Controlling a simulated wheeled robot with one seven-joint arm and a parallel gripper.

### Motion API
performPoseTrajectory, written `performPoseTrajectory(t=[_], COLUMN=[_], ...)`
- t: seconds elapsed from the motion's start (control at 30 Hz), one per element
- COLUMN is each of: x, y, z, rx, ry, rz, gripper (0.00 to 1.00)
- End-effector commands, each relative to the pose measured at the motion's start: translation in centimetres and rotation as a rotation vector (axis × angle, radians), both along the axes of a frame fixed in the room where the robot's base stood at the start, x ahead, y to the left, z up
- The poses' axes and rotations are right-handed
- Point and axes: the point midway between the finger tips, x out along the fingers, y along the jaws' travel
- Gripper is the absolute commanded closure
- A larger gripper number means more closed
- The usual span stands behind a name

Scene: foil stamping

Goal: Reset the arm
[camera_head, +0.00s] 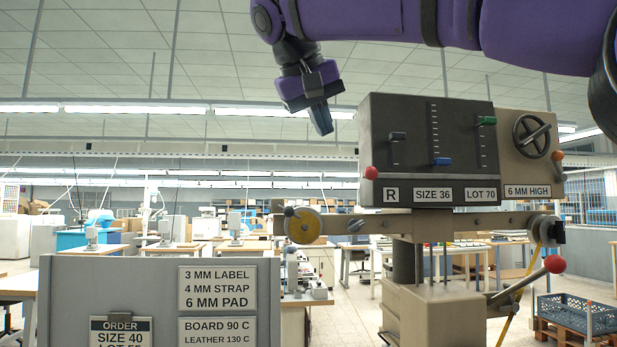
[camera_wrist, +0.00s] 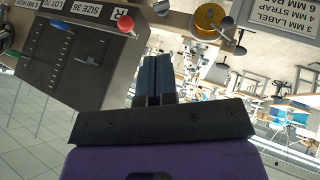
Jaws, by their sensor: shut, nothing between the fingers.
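My gripper (camera_head: 321,121) hangs at the end of my purple arm, up and to the left of the stamping machine's dark control box (camera_head: 425,150). Its fingers are together and empty, pointing down. In the wrist view the shut fingers (camera_wrist: 154,75) sit beside the control box (camera_wrist: 75,60), apart from it. The box carries three sliders with black, blue and green knobs, and labels R, SIZE 36 and LOT 70. A red knob (camera_head: 371,173) sits at its lower left corner.
A black handwheel (camera_head: 532,137) is above a 6 MM HIGH label on the machine's right. A lever with a red ball (camera_head: 555,264) sticks out at lower right. A grey sign board (camera_head: 150,290) stands at lower left. A blue crate (camera_head: 578,314) sits on a pallet.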

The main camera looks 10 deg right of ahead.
Motion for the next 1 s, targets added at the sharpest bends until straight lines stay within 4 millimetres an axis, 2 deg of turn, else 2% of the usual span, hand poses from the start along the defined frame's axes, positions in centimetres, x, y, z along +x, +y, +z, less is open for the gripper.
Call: performPoseTrajectory(t=[0.2,0.27,0.37,0.57,0.7,0.87,1.0], x=[0.0,-0.1,-0.6,-3.4,-6.5,-10.8,-14.9], y=[-0.6,-1.6,-4.3,-10.8,-14.5,-17.7,-19.6], z=[-0.2,-0.8,-2.4,-8.3,-13.3,-19.6,-25.5], rx=[0.003,0.008,0.026,0.1,0.171,0.259,0.34], ry=[0.005,0.015,0.043,0.111,0.138,0.146,0.131], rz=[0.003,0.009,0.032,0.086,0.109,0.115,0.102], gripper=[1.0,1.0,1.0,1.0,1.0,1.0,1.0])
